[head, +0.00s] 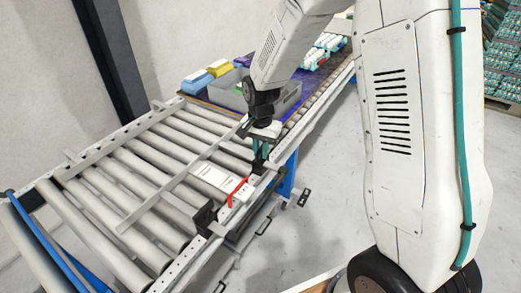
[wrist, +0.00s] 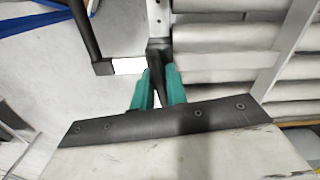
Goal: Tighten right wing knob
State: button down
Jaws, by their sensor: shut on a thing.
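My gripper (head: 260,155) points down at the right side rail of the roller conveyor (head: 222,222). In the wrist view its two green fingers (wrist: 158,88) are closed around a dark upright piece (wrist: 156,66), which I take to be the right wing knob. The fingers hide most of the knob, so its wings and turn angle cannot be made out. A black bracket (head: 204,214) stands on the same rail nearer to me. A red lever (head: 237,191) lies between that bracket and my gripper, beside a white labelled plate (head: 214,178).
A long guide bar (head: 150,200) crosses above the rollers. Open floor (head: 320,225) lies to the right of the rail.

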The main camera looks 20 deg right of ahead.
jog(key=shift+m, duration=0.9)
jog(key=c, duration=1.4)
grip_release()
notch_tip(320, 180, up, 8)
jog(key=shift+f, duration=0.1)
